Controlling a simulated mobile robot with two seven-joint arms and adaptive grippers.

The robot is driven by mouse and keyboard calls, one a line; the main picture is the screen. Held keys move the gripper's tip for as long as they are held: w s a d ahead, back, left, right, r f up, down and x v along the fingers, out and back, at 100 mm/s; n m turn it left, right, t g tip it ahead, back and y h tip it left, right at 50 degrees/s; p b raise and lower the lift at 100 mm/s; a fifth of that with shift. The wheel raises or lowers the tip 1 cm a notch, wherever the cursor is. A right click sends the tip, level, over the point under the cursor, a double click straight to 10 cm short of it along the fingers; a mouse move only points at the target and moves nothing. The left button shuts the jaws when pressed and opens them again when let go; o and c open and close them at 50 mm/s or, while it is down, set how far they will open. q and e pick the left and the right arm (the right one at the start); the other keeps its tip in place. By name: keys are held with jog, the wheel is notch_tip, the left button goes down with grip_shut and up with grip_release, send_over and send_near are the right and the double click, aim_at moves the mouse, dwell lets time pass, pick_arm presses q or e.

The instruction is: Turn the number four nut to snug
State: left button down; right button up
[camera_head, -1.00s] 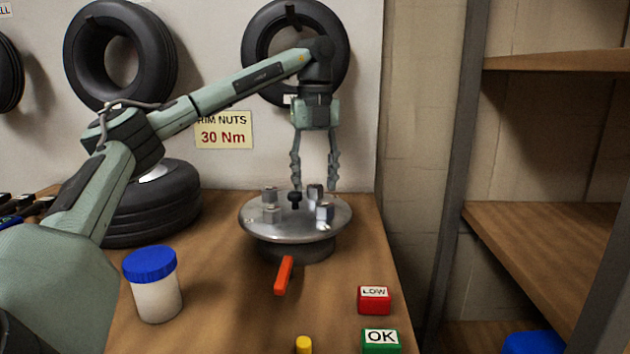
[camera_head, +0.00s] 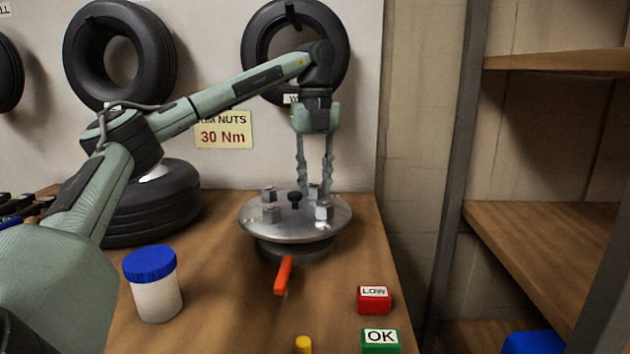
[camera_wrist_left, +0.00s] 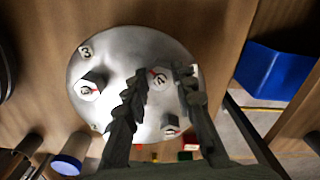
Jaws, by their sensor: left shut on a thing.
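A round metal rim plate (camera_head: 290,228) sits on a dark base on the bench. My left gripper (camera_head: 315,194) points straight down at the plate's back right, shut on the nut (camera_head: 315,189) there. In the left wrist view its two fingers (camera_wrist_left: 160,72) stand on either side of a numbered face with a red mark (camera_wrist_left: 158,81); I cannot read this digit surely. My right gripper is not in view.
An orange lever (camera_head: 284,275) sticks out in front of the base. A red LOW block (camera_head: 374,300), a green OK block (camera_head: 381,341) and a yellow peg (camera_head: 303,345) stand nearer. A blue-lidded jar (camera_head: 155,290) is at left. A wall sign (camera_head: 223,130) says 30 Nm.

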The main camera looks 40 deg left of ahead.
aim_at(315, 186)
pick_arm(q)
jog(key=m, duration=0.5)
jog(key=shift+m, duration=0.3)
jog(key=m, duration=1.2)
jog(key=shift+m, duration=0.4)
jog(key=m, duration=0.6)
jog(key=shift+r, duration=0.1)
jog(key=c, duration=1.2)
grip_release()
jog(key=shift+r, duration=5.95)
jog(key=shift+f, duration=0.1)
